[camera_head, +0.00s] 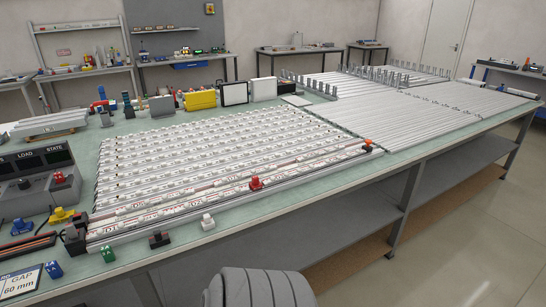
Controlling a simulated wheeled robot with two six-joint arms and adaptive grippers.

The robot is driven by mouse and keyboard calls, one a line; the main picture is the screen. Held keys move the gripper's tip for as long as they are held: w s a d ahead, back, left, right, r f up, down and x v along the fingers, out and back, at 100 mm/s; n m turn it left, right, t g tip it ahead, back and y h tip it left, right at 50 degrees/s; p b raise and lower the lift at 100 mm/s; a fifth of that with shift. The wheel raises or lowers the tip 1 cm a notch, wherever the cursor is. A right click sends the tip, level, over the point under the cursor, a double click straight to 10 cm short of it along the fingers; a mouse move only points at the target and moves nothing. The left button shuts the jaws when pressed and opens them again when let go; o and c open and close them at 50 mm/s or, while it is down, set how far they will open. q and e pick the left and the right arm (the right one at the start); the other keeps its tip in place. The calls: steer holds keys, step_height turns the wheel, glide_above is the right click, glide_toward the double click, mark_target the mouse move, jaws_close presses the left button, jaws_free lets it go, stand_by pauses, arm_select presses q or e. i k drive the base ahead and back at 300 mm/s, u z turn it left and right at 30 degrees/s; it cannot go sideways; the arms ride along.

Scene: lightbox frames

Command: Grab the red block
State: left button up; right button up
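A small red block (256,184) sits on the front edge rail of the light panel array (170,222), right of the middle of its near side. Its top looks narrower than its base. A red knob-like piece (60,177) sits on a dark control box at the left. Neither of my grippers is in view.
A white block (207,221) and a black block (159,240) stand on the green table in front of the rail. Yellow and blue pieces (61,215) stand at the left. A grey ribbed shape (258,290) fills the bottom middle, below the table edge.

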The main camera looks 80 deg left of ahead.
mark_target(255, 185)
steer(key=u, duration=0.5)
steer(key=i, duration=0.85)
steer(key=u, duration=0.75)
